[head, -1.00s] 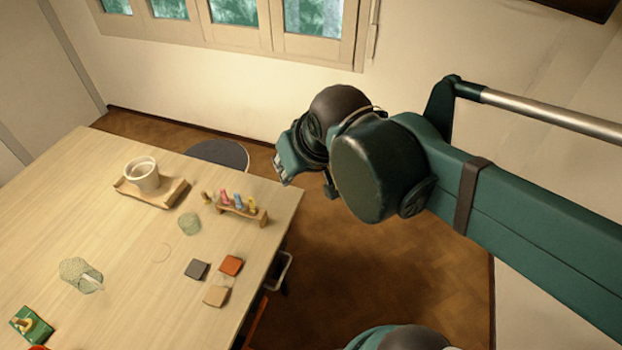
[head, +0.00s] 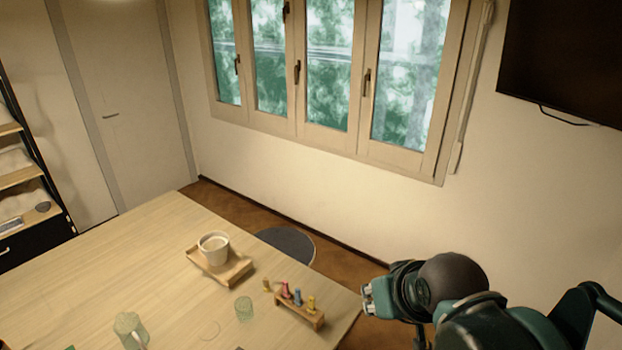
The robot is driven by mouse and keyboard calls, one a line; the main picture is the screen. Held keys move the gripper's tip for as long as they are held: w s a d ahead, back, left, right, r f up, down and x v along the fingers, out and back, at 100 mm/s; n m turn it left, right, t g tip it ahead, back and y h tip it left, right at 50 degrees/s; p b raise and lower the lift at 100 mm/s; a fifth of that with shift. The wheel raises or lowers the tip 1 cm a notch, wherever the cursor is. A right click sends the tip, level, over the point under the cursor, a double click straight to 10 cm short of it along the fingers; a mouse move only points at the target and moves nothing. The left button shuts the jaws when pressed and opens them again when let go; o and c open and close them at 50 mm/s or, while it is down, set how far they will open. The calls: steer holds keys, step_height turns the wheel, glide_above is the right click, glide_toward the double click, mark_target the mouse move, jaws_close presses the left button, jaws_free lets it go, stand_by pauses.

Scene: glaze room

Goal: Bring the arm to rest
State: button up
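My gripper (head: 368,299) shows at the lower right in the head view, at the end of my dark green arm. It points left, close to the right edge of the wooden table (head: 110,265). Its short fingertips are small in the picture, and I cannot tell whether they are open or shut. I see no object held in it. The nearest thing on the table is a small wooden rack (head: 300,315) with several coloured pegs.
A white cup (head: 214,247) stands on a wooden tray (head: 236,275). A green glass (head: 244,309) and a larger glass vessel (head: 130,328) stand nearer. A dark round stool (head: 287,243) is behind the table. A shelf (head: 22,178) stands at the left.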

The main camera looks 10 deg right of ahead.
step_height(320, 180, down, 11)
steer(key=b, duration=1)
steer(key=shift+r, duration=0.1)
stand_by(0.6)
